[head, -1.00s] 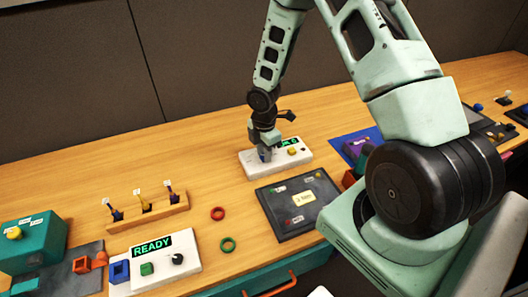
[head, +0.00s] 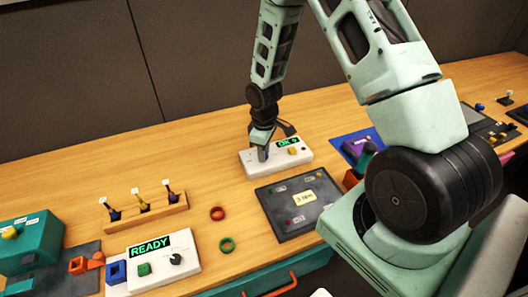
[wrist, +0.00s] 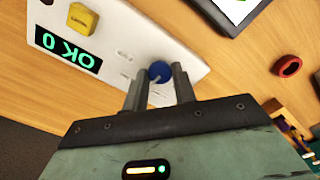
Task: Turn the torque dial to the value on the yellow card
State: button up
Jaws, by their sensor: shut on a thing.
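The torque dial is a blue knob (wrist: 160,71) on a white panel (wrist: 115,35), seen in the wrist view. My gripper (wrist: 159,82) has its two fingers on either side of the knob and is shut on it. In the head view my gripper (head: 263,154) reaches down onto the left part of the white panel (head: 304,156) and hides the dial.
A yellow button (wrist: 82,19) sits beside the display. The dark tray (head: 272,211) lies in front of the panel. Red (head: 217,213) and green (head: 227,245) rings, a READY panel (head: 190,262) and a wooden rack (head: 147,213) are to the left. Bare wood lies left of the panel.

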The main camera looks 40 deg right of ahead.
jog(key=m, duration=0.6)
jog(key=shift+b, duration=0.4)
jog(key=shift+m, duration=0.3)
jog(key=shift+w, duration=0.1)
jog(key=o, duration=1)
notch_tip(320, 180, up, 18)
jog(key=shift+f+b, duration=0.25)
jog(key=shift+b, duration=0.6)
